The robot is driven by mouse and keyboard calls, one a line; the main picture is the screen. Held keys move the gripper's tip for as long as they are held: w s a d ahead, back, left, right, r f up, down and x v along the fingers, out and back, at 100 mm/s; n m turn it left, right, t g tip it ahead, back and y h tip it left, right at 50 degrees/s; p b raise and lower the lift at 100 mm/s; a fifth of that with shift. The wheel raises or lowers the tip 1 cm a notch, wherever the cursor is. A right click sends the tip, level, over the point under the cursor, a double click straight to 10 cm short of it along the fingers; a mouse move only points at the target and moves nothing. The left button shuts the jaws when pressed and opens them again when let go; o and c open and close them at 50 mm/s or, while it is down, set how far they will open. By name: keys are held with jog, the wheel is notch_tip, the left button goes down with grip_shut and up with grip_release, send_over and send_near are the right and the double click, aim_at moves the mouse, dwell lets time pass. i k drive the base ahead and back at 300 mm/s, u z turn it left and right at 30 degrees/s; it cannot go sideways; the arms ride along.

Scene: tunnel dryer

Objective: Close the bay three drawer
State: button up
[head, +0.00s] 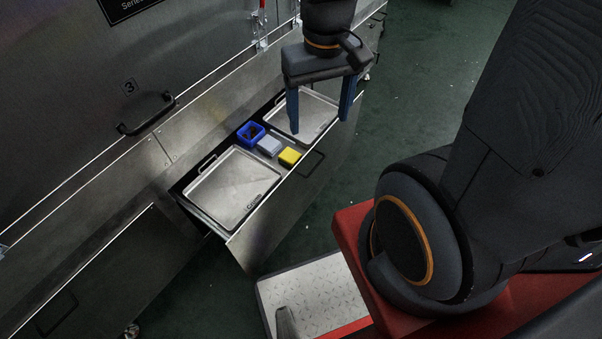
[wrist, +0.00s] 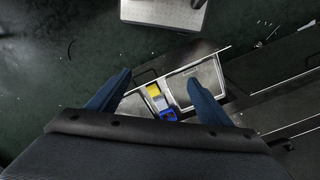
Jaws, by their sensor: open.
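The bay three drawer (head: 262,236) stands pulled out below the steel panel marked 3, in the head view. It holds two metal trays, one at the near end (head: 233,188) and one at the far end (head: 311,116). Between them sit a blue bin (head: 251,134), a grey box (head: 269,146) and a yellow box (head: 289,157). The drawer's dark handle (head: 312,164) is on its outer front. My gripper (head: 320,112) is open and empty, with its blue fingers pointing down over the far part of the drawer. The wrist view shows my gripper (wrist: 157,88) above the drawer with its fingers apart.
A door handle (head: 147,113) sticks out from the steel panel behind the drawer. A closed drawer front with a handle (head: 56,315) is at lower left. A metal step plate (head: 305,292) lies near my base. Green floor (head: 420,80) is open to the right.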

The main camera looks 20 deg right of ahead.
aim_at(258, 235)
jog(key=z, duration=2.95)
jog(key=i, duration=0.35)
jog(key=u, duration=2.85)
